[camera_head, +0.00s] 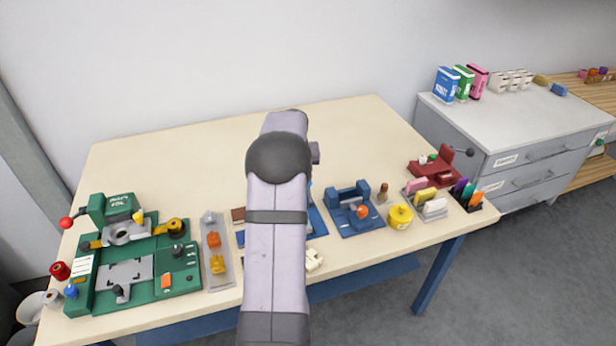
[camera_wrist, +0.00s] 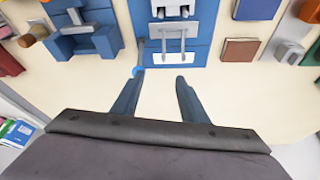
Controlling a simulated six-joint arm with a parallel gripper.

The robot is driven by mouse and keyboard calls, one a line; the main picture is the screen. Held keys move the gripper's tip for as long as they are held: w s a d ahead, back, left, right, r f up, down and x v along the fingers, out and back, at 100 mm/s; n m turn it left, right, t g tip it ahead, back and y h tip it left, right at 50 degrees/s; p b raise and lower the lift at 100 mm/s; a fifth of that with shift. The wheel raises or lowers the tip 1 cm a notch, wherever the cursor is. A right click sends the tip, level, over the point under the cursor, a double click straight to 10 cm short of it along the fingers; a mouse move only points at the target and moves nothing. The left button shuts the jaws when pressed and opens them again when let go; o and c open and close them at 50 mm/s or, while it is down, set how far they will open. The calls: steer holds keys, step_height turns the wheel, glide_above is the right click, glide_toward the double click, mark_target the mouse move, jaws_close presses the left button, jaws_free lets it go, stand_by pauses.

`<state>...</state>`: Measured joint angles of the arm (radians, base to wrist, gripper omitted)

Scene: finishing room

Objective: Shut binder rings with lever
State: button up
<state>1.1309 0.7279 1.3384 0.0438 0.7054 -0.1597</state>
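The blue binder fixture (camera_wrist: 200,52) lies on the table at the top middle of the wrist view, with a white plate and metal ring parts (camera_wrist: 172,42) on it. I cannot tell whether the rings are open or shut. A thin grey lever (camera_wrist: 140,50) with a blue knob (camera_wrist: 138,71) stands at its left edge. My gripper (camera_wrist: 158,80) is open and empty, its left fingertip very close to the knob; contact is unclear. In the head view my arm hides the gripper and most of the fixture, leaving a blue edge (camera_head: 319,222).
A blue press (camera_wrist: 85,35) stands left of the fixture in the wrist view; a brown block (camera_wrist: 240,49) lies right. The head view shows a green machine (camera_head: 130,265) at left and a yellow container (camera_head: 400,216) at right. The back of the table (camera_head: 170,150) is clear.

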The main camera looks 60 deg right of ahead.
steer(key=shift+m+h, duration=0.3)
steer(key=shift+s+d+f+p, duration=0.25)
steer(key=shift+d+f+p, duration=0.25)
steer(key=shift+d+f, duration=0.5)
steer(key=shift+s+d+f+p, duration=0.2)
steer(key=shift+d+f+p, duration=0.35)
steer(key=shift+d+f, duration=0.45)
steer(key=shift+s+d+f+p, duration=0.25)
steer(key=shift+d+f+p, duration=0.35)
steer(key=shift+f, duration=0.65)
steer(key=shift+d, duration=0.1)
jaws_close()
